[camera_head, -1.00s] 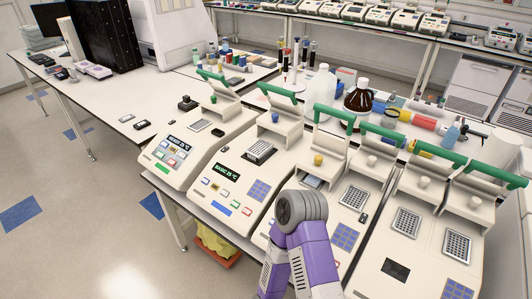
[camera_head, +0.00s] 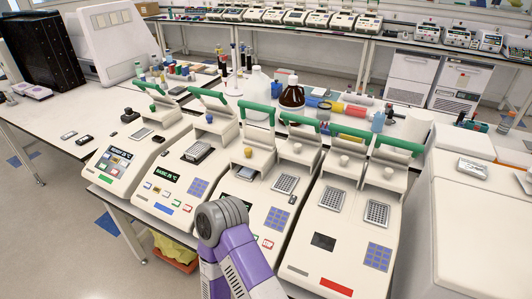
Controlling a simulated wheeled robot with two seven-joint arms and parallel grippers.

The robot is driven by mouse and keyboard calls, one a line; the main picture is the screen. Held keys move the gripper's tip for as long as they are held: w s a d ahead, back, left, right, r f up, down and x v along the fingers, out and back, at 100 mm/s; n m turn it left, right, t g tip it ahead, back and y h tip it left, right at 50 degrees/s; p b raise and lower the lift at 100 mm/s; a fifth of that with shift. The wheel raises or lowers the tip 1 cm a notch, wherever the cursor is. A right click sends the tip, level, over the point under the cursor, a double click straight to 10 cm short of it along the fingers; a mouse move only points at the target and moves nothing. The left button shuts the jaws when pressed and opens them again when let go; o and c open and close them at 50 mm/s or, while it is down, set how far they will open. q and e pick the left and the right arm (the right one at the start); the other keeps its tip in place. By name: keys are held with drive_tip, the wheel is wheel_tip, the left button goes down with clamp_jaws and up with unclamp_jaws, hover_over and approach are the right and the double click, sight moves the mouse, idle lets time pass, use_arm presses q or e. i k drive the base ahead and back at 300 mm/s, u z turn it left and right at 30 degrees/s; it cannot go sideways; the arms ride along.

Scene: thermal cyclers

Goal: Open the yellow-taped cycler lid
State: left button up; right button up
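Several white thermal cyclers stand in a row, their green-handled lids raised. I cannot make out tape clearly. One cycler (camera_head: 238,190) has a yellow knob (camera_head: 248,152) on its left lid (camera_head: 252,134); part of its front is hidden by my purple and grey arm (camera_head: 240,250). A yellow patch (camera_head: 352,139) shows just below a green handle (camera_head: 348,132) on the rightmost cycler (camera_head: 325,258); whether it is tape on the lid or something behind it I cannot tell. The arm's rounded grey joint is in front of the cyclers. Neither gripper's fingers show.
A large white box-shaped unit (camera_head: 470,220) stands at the right. An orange bin (camera_head: 177,262) with a yellow bag is under the bench. Open floor lies at the left.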

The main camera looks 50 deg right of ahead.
sight(260, 157)
drive_tip(key=z, duration=0.95)
drive_tip(key=i, duration=0.3)
drive_tip(key=z, duration=0.05)
